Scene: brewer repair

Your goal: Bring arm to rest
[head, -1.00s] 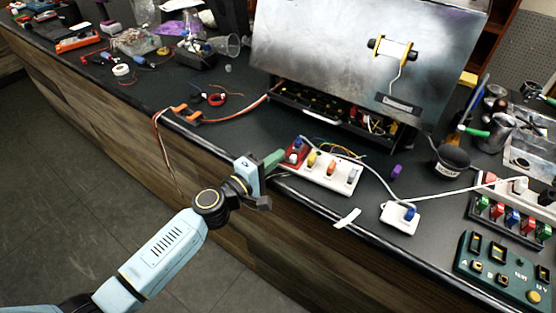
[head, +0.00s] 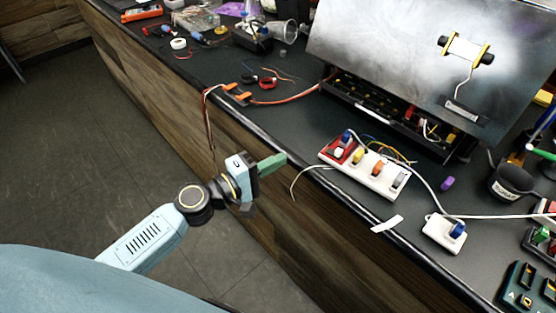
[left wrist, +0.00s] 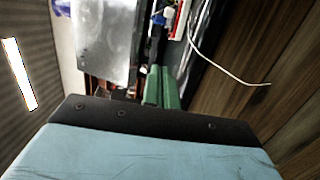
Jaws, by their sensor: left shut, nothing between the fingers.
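My left arm comes in from the lower left in the head view. Its left gripper (head: 272,165) has green fingers, shut with nothing between them, just off the bench's front edge. The green fingers also show in the left wrist view (left wrist: 162,88), pressed together. The white power strip (head: 364,168), with a red section and several coloured switches, lies on the bench to the right of the gripper, apart from it. My right gripper is not in view.
The dark bench top (head: 300,110) runs diagonally. A metal panel (head: 390,50) with a spool stands behind the strip. A white socket block (head: 443,233) and black cup (head: 508,182) lie to the right. Orange clamps (head: 237,94) with wires sit near the edge. Floor at left is free.

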